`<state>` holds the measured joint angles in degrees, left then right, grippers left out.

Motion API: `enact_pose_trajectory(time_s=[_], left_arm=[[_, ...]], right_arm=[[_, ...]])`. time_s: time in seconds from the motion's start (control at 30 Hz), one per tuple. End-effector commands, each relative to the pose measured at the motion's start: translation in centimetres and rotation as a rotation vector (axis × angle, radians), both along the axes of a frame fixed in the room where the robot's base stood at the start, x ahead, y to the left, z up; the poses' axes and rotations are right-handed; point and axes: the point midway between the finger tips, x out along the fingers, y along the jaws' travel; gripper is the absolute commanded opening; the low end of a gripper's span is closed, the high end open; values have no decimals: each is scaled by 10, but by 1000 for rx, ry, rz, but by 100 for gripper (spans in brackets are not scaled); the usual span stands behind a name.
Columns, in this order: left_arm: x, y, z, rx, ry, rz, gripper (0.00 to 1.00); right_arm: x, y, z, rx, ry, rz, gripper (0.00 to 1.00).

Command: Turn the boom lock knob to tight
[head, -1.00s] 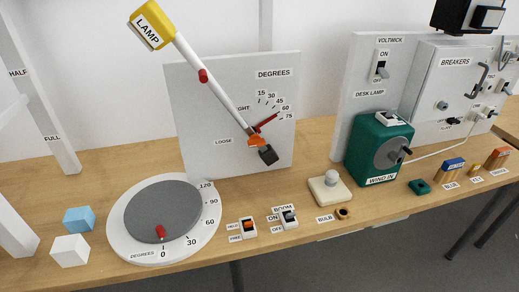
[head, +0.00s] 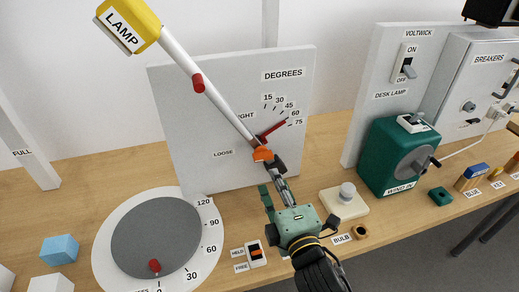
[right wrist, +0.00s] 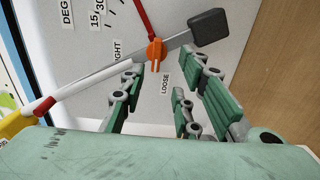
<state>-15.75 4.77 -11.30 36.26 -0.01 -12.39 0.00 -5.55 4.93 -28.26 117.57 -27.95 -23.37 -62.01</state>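The orange boom lock knob (head: 262,154) sits at the pivot of the white lamp boom (head: 210,90), on a grey upright panel (head: 180,130). In the right wrist view the knob (right wrist: 155,48) has a pale mark on its lower side, toward the LOOSE label (right wrist: 165,84). The TIGHT label (right wrist: 118,50) is partly covered by the boom. My right gripper (head: 273,184) is open, just below the knob in the head view. In the right wrist view its fingers (right wrist: 165,85) stand apart, with the knob beyond the gap, not visibly touched. My left gripper is out of view.
The boom's dark counterweight (right wrist: 208,26) sticks out close to the knob. A switch (head: 255,254), a cream base with a grey ball (head: 345,199) and a green winder (head: 398,155) stand near my right arm. A round turntable (head: 120,270) lies at left.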

Motion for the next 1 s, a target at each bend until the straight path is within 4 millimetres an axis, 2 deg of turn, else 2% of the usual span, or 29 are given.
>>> enact_pose_trajectory(time_s=[0.07,0.13,0.33,0.47,0.6,0.83,0.93,1.0], left_arm=[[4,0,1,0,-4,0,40],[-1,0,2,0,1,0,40],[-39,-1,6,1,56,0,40],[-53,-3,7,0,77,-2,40],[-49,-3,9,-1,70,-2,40],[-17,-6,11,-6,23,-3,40],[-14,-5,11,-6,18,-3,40],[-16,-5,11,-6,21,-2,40]], right_arm=[[3,2,2,-4,-7,3,30],[10,5,2,-4,-9,3,30],[41,14,3,-5,-8,1,30],[59,20,2,-3,-6,2,30],[70,24,1,-3,-5,3,30],[74,25,1,-3,-6,3,30],[74,25,1,-3,-5,3,30],[74,25,0,-3,-5,3,24]])
